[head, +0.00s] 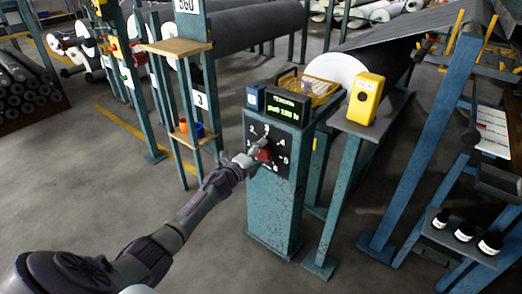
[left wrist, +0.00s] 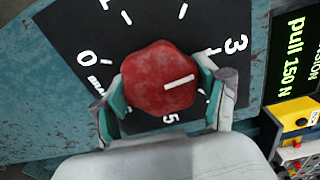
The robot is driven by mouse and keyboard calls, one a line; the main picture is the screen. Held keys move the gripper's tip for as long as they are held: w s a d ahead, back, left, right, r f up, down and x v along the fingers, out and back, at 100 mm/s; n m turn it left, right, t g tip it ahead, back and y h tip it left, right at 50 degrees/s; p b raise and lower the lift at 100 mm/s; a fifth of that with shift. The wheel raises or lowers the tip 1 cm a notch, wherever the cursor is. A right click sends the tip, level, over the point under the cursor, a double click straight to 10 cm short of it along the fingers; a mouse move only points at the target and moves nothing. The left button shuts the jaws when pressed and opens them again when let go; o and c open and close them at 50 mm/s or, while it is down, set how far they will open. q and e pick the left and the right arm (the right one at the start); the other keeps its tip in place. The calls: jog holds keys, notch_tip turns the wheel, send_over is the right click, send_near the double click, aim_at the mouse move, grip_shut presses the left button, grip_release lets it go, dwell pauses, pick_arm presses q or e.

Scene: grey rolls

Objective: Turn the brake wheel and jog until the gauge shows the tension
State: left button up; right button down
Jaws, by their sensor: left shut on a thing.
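The red brake wheel (left wrist: 160,80) is a rounded knob with a white pointer line, on a black dial plate (left wrist: 120,45) with white numbers. In the head view the dial plate (head: 282,150) is on the front of a blue-green post. My left gripper (left wrist: 165,95) is shut on the wheel, one finger on each side; in the head view the gripper (head: 258,158) covers much of the wheel. The gauge (head: 288,106) is a dark display with green text on top of the post. My right gripper is not seen.
A yellow box (head: 366,98) stands on a ledge right of the display, near a large grey roll (head: 375,60). A small blue box (head: 255,97) is left of the display. Floor in front is clear.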

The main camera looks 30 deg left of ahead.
pick_arm(q)
jog(key=shift+n, duration=0.8)
jog(key=shift+p, duration=0.3)
jog(key=o, duration=1.2)
jog(key=shift+c, duration=0.2)
jog(key=shift+s, duration=0.1)
jog(key=shift+s+a+f, duration=0.1)
jog(key=shift+s, duration=0.15)
jog(key=s, duration=1.1)
jog(key=shift+s+a, duration=0.2)
jog(key=shift+a, duration=0.2)
